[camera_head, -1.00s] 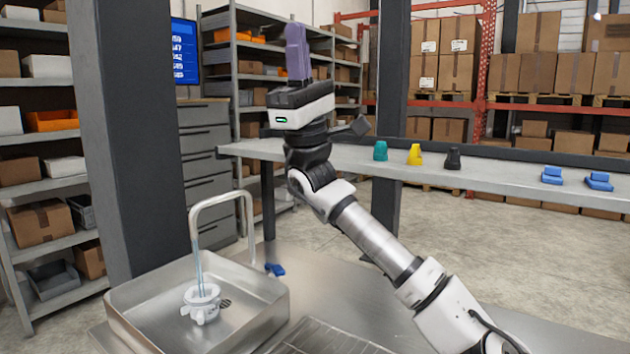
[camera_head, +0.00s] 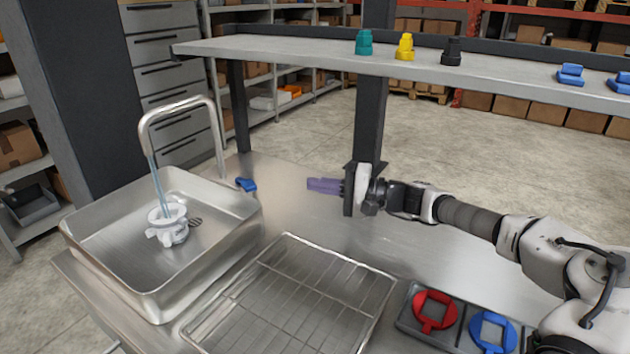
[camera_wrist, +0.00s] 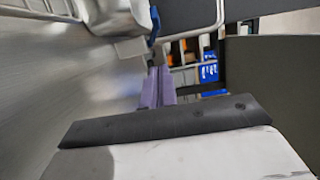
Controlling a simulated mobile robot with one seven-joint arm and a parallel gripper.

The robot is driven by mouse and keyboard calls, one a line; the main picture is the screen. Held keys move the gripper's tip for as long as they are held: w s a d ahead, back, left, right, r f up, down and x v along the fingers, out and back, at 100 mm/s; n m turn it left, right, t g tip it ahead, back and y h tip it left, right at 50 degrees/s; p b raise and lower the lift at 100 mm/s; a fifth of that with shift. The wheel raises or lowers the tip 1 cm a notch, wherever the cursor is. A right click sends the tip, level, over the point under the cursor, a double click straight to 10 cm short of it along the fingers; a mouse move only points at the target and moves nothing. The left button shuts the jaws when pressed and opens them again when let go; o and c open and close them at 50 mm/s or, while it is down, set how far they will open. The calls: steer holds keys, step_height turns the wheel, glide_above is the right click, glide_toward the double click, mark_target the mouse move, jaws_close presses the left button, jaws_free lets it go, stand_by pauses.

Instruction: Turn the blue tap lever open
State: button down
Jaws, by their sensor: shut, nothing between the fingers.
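The blue tap lever (camera_head: 246,184) sits low at the right of the sink, near the base of the curved metal spout (camera_head: 183,104). In the wrist view the lever (camera_wrist: 154,25) is at the top, just beyond my fingertips. My gripper (camera_head: 310,185) has purple fingers, shut and empty. It points left at the lever, with a gap between them in the head view. The fingers also show in the wrist view (camera_wrist: 150,85). A thin bluish stream runs from the spout to a white knobbed part (camera_head: 168,226) in the metal sink (camera_head: 215,250).
A wire rack (camera_head: 290,300) lies in front of my arm. A dark tray (camera_head: 460,335) holds a red ring piece (camera_head: 434,311) and a blue one (camera_head: 492,332). A raised shelf (camera_head: 300,52) behind carries small coloured parts. Counter between gripper and sink is bare.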

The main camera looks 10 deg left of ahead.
steer(key=p, duration=0.2)
glide_toward(253, 182)
steer(key=w+a, duration=0.4)
steer(key=shift+s+a+f+p, duration=0.15)
steer(key=shift+s+a+p, duration=0.15)
steer(key=shift+s+a, duration=0.3)
steer(key=shift+s+a+f+p, duration=0.15)
steer(key=shift+s+a+p, duration=0.15)
steer(key=shift+s+a, duration=0.3)
steer(key=shift+m+t+b, duration=0.3)
